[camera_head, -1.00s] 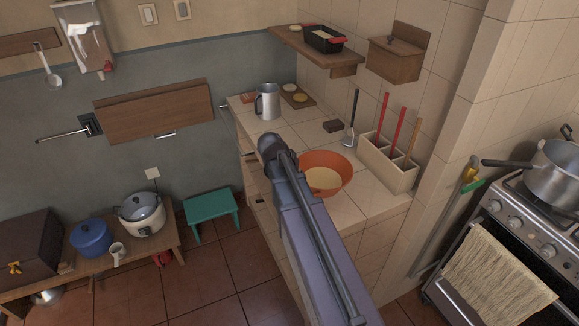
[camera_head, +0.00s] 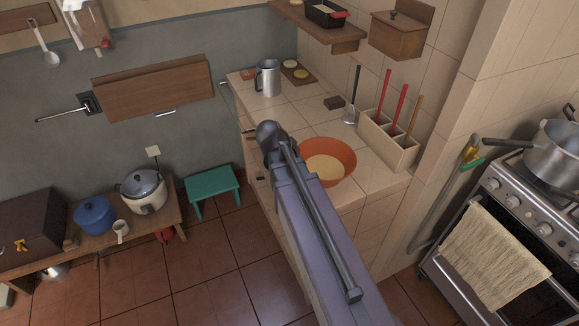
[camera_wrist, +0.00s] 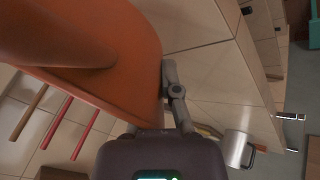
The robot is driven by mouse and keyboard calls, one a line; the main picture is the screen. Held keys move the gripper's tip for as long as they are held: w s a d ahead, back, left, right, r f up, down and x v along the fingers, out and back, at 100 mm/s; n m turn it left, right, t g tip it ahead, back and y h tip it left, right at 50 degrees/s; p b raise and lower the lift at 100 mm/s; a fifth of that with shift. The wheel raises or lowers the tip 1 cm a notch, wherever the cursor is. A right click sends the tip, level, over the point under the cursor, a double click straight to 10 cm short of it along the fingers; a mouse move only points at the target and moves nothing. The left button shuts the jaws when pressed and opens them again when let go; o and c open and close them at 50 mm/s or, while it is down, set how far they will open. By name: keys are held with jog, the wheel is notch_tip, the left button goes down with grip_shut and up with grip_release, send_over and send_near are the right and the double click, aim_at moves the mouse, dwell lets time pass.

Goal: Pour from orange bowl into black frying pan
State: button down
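The gripper appears shut on the bowl. In the head view my arm hides the fingers. Whether the bowl touches the counter is unclear. No black frying pan can be made out.
A metal jug (camera_head: 267,78) is at the counter's back. A grey saucepan (camera_head: 548,150) sits on the stove at right. A black rectangular pan (camera_head: 325,15) is on the shelf.

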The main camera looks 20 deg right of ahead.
dwell(0.4)
jog(key=shift+r, duration=0.1)
notch_tip(320, 180, up, 16)
jog(key=p, duration=1.6)
jog(key=shift+w, duration=0.1)
